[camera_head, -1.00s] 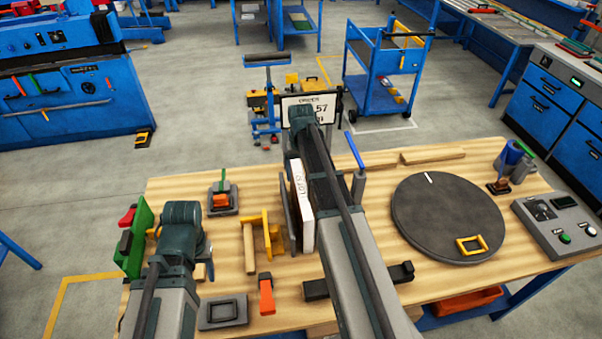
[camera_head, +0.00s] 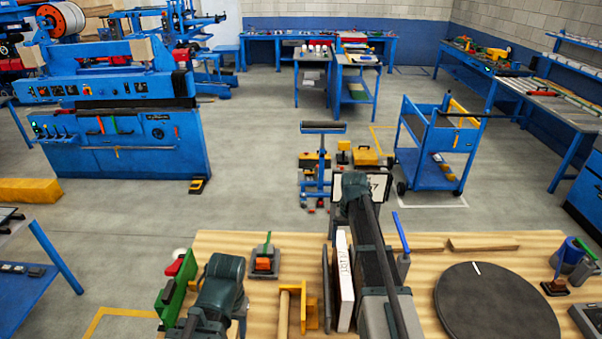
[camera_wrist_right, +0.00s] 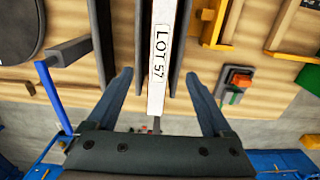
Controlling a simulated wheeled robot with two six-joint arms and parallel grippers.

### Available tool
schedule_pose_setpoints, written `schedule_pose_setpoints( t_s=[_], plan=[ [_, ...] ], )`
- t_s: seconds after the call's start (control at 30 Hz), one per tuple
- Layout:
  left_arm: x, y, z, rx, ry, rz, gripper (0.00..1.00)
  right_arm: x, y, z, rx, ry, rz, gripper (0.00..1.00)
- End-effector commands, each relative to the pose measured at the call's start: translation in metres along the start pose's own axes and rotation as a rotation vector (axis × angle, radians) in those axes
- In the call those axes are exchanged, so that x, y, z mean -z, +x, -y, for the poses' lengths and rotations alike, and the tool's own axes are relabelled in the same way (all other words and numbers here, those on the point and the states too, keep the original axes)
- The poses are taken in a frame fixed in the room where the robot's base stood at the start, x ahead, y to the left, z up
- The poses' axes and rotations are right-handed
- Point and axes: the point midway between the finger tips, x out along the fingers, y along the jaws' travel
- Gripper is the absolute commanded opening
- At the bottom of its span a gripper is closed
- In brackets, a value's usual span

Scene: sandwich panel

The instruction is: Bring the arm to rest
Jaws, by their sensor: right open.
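A white panel (camera_head: 345,278) stands upright on the wooden bench, just left of my right arm. Its LOT 57 label faces up in the right wrist view, where the panel (camera_wrist_right: 159,50) runs between two dark upright plates. My right gripper (camera_wrist_right: 160,76) is open, one finger on each side of the panel's near end, with visible gaps. In the head view my right arm covers its own fingers. My left arm reaches in at the lower left of the bench; its fingers do not show.
A dark round turntable (camera_head: 495,305) lies right of my right arm. A yellow bracket (camera_head: 310,305), a green-and-red fixture (camera_head: 175,288) and an orange block on a dark base (camera_head: 265,258) are on the left. A blue-handled post (camera_head: 401,235) stands close to my right arm. A blue cart (camera_head: 435,150) stands beyond.

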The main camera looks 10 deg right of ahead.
Motion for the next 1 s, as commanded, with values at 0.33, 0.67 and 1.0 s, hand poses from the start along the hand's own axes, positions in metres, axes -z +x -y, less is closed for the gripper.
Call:
schedule_pose_setpoints(
  t_s=[0.33,0.67,1.0],
  plan=[
    [0.004,0.070,-0.006,0.001,0.004,-0.001,0.55,-0.104,0.070,0.104,-0.037,-0.225,0.016,0.85],
    [0.009,0.138,-0.013,0.003,0.010,-0.002,0.55,-0.246,0.138,0.180,-0.095,-0.521,0.028,0.85],
    [0.009,0.146,-0.013,0.003,0.011,-0.002,0.55,-0.274,0.146,0.190,-0.111,-0.587,0.029,0.85]
  ],
)
